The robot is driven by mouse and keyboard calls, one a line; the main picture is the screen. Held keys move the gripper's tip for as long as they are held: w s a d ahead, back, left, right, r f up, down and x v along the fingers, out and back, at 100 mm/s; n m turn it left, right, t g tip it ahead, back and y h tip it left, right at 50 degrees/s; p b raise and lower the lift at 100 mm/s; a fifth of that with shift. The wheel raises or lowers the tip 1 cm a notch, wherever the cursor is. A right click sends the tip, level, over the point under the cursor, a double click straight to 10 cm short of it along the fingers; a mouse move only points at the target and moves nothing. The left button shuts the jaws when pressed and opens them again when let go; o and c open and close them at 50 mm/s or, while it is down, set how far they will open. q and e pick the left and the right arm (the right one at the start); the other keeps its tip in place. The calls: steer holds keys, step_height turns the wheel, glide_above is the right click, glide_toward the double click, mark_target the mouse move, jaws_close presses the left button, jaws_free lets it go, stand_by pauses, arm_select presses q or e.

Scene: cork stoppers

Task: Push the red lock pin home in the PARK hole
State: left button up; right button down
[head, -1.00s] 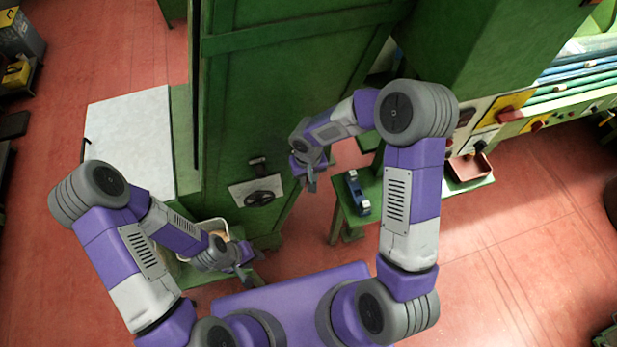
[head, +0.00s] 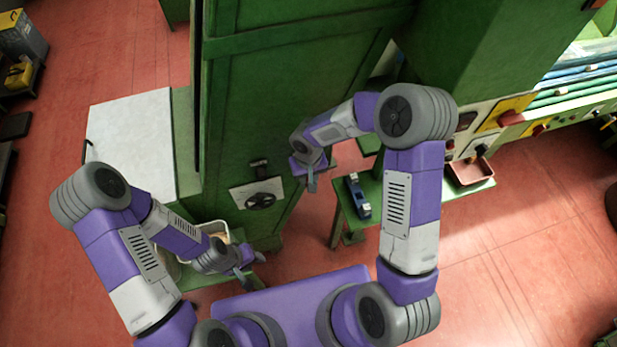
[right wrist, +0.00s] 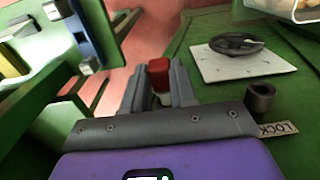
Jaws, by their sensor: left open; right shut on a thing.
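The red lock pin (right wrist: 158,74) is held between the two grey fingers of my right gripper (right wrist: 160,88) in the right wrist view. Its lower part is hidden by the gripper. In the head view my right gripper (head: 311,181) is in front of the green machine, right of the handwheel (head: 261,200). A dark round socket (right wrist: 260,96) stands beside a LOCK label (right wrist: 279,129), to the right of the gripper in the wrist view. I cannot make out a PARK label or its hole. My left gripper (head: 252,270) is open and empty at the lower left.
The handwheel sits on a white plate (right wrist: 222,68) on the green panel. A green bench (head: 376,205) with a blue and black device (head: 357,195) stands right of my right gripper. A red tray (head: 470,171) lies farther right. Red floor is open at the lower right.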

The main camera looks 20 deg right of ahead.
steer(key=shift+w, duration=1.05)
steer(key=c, duration=0.8)
jaws_free()
step_height(320, 180, up, 8)
steer(key=shift+f, duration=0.2)
steer(key=shift+f, duration=0.1)
